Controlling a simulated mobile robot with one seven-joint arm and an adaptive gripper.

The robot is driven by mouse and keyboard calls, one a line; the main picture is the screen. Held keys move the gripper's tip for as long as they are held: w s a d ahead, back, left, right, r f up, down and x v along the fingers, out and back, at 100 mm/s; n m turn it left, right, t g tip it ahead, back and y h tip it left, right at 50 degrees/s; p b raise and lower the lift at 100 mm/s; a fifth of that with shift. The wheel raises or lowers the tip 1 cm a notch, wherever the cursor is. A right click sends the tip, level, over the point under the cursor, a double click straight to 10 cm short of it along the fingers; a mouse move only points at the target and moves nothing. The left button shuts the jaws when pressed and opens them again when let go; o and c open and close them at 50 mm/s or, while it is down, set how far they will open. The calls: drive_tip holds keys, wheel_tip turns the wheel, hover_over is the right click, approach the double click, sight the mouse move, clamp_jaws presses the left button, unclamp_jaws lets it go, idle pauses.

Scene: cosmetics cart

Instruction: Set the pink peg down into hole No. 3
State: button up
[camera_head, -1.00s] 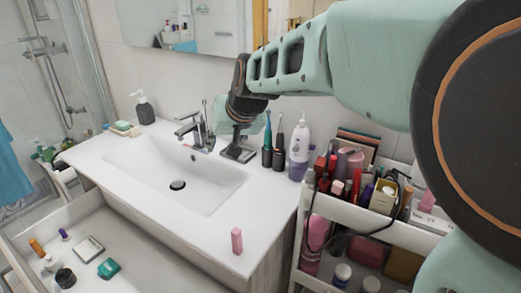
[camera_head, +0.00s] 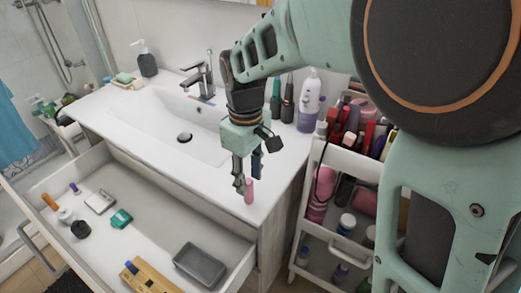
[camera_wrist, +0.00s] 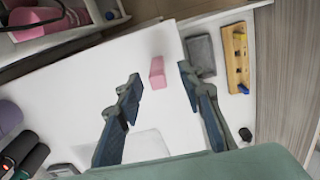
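The pink peg (camera_head: 249,190) stands upright on the white countertop near its front right corner. In the wrist view the pink peg (camera_wrist: 157,72) appears between and just beyond my fingertips. My gripper (camera_head: 247,177) points down over it, open and empty, with the fingers to either side of the peg in the picture; contact is not visible. The wooden hole block (camera_head: 152,279) lies in the open drawer, cut off by the bottom edge in the head view. The wrist view shows the whole block (camera_wrist: 235,62), with blue and yellow pieces on it. Hole numbers are not readable.
A grey tray (camera_head: 200,265) lies beside the block in the drawer (camera_head: 150,215). Small items sit at the drawer's left. The sink basin (camera_head: 185,125) and faucet are behind. Bottles stand at the counter's back right; a loaded cart (camera_head: 350,175) stands at the right.

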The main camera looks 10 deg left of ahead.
sight(249, 192)
drive_tip(key=f, duration=0.5)
drive_tip(key=shift+w+a, duration=0.2)
drive_tip(key=shift+w, duration=0.05)
clamp_jaws()
